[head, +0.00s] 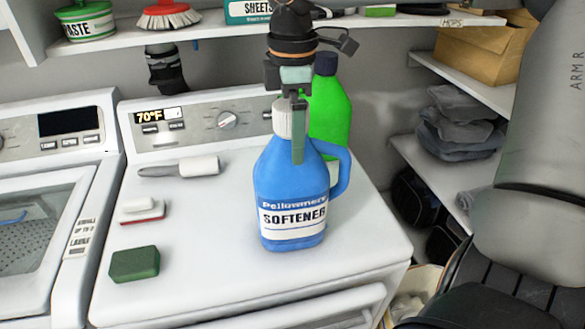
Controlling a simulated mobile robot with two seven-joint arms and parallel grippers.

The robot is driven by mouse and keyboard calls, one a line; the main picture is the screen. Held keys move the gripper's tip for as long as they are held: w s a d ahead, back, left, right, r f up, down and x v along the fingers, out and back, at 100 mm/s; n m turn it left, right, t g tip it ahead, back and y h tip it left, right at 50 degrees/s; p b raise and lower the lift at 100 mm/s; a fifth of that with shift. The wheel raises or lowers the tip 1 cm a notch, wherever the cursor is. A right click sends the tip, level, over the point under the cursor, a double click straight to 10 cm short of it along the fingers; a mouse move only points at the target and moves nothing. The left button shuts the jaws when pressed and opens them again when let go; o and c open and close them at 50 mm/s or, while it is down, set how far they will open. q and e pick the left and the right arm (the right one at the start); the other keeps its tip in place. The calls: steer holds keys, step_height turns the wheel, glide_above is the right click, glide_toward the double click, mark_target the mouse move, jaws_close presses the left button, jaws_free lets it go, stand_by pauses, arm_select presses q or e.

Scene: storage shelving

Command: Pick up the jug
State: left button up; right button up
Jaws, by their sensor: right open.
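The blue softener jug (290,190) stands upright on the white machine top, its handle on the right and its white cap at the top left. My right gripper (298,155) comes down from above and is open. Its finger overlaps the jug's cap, neck and upper body in the head view. I cannot tell whether it touches the jug. Part of the cap and shoulder is hidden behind the finger. My left gripper is not in view.
A green bottle (329,110) stands right behind the jug. A lint roller (190,167), a red-and-white brush (141,210) and a green sponge (134,264) lie left on the machine top (215,270). A loaded shelf (400,20) runs above.

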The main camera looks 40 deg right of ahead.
steer(key=shift+c, duration=0.2)
jaws_close()
stand_by(0.5)
steer(key=shift+w+r, duration=0.1)
steer(key=shift+r, duration=0.1)
